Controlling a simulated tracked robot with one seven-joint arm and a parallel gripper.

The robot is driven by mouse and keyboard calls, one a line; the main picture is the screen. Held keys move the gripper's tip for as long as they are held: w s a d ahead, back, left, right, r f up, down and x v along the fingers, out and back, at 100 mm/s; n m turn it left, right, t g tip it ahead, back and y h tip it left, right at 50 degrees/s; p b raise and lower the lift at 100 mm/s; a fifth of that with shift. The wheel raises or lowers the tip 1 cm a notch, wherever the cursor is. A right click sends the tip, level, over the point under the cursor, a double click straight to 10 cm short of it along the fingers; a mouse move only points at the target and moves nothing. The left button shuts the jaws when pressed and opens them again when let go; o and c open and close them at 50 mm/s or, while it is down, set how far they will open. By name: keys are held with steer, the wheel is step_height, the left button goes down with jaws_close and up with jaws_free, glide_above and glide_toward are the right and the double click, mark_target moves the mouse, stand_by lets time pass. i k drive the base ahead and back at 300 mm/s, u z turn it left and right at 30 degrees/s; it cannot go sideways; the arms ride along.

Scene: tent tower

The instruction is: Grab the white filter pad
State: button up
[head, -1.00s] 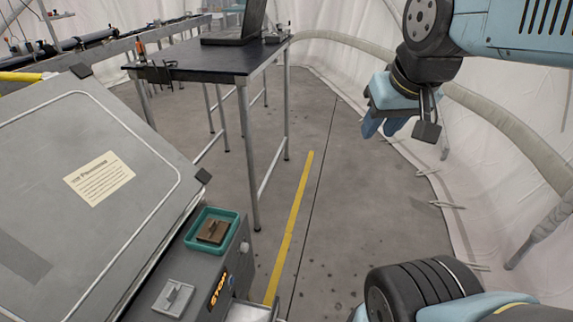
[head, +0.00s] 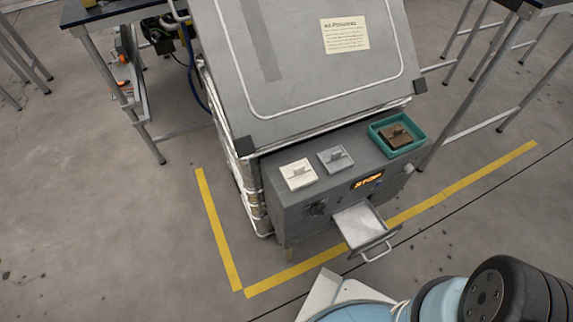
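The white filter pad (head: 298,174) is a flat square with a raised grip on top. It lies on the left part of the grey machine's front ledge (head: 290,205) in the head view. A similar grey pad (head: 335,158) lies just right of it. A brown pad (head: 396,136) sits in a teal tray (head: 417,143) at the ledge's right end. My gripper is outside the picture; only part of my arm shows at the bottom right.
An open metal drawer (head: 362,226) with a handle juts from the machine's front below a lit orange display (head: 368,181). Yellow floor tape (head: 222,235) borders the machine. Tables stand at the upper left (head: 110,12) and upper right (head: 530,6). The floor in front is clear.

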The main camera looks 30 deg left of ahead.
mark_target(300, 174)
steer(key=z, duration=0.7)
steer(key=i, duration=0.1)
steer(key=u, duration=2.25)
steer(key=k, duration=0.85)
steer(key=u, duration=0.25)
steer(key=i, duration=0.85)
steer(key=z, duration=0.1)
